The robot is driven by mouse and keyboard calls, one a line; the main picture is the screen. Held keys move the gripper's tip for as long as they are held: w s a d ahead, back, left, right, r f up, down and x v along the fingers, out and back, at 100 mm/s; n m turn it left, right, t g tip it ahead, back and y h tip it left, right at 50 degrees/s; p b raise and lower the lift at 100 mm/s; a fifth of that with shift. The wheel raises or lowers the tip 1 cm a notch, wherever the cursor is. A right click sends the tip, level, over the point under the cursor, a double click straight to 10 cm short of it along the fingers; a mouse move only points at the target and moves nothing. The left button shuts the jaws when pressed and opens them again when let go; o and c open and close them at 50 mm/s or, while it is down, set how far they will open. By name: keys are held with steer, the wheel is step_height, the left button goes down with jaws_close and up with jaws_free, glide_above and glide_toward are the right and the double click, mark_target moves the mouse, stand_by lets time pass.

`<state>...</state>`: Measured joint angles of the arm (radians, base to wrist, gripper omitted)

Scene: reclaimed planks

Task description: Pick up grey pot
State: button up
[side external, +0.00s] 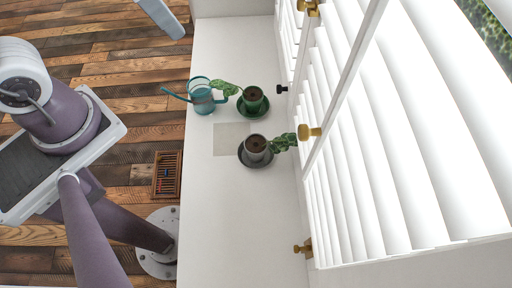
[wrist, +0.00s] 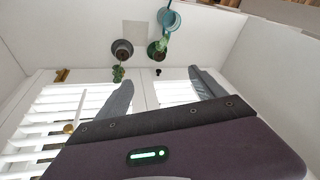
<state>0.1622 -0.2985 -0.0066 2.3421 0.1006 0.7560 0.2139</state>
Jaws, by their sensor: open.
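The grey pot (side external: 255,146) stands upright on a dark saucer (side external: 246,162) on the white sill, with its leafy plant leaning right toward the shutters. In the wrist view the grey pot (wrist: 122,48) appears beyond the left finger, its leaves pointing down toward that fingertip. My gripper (wrist: 160,76) is open, with its two grey fingers wide apart and nothing between them. It is well away from the pot and not touching it. In the side view I cannot clearly make out the gripper; only a pale bar shows at the top edge.
A green pot (side external: 252,97) with a plant stands on a green saucer just behind the grey pot. A teal watering can (side external: 202,103) is left of it. A flat beige square (side external: 229,138) lies beside the grey pot. White shutters (side external: 345,150) border the right. The near sill is clear.

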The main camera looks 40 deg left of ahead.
steer(key=w+d+f+m+g, duration=0.2)
steer(key=w+d+f+m, duration=0.45)
steer(key=f, duration=0.25)
steer(key=m+g+y, duration=0.1)
steer(key=m+g, duration=0.1)
steer(key=m, duration=0.7)
glide_above(256, 144)
steer(key=s+d, duration=0.1)
steer(key=d, duration=0.1)
steer(key=f, duration=2.1)
steer(key=shift+a, duration=0.25)
steer(key=f, duration=0.4)
steer(key=a+f, duration=0.1)
steer(key=f, duration=0.2)
steer(key=shift+w+f, duration=0.1)
steer(key=shift+w, duration=0.1)
jaws_close()
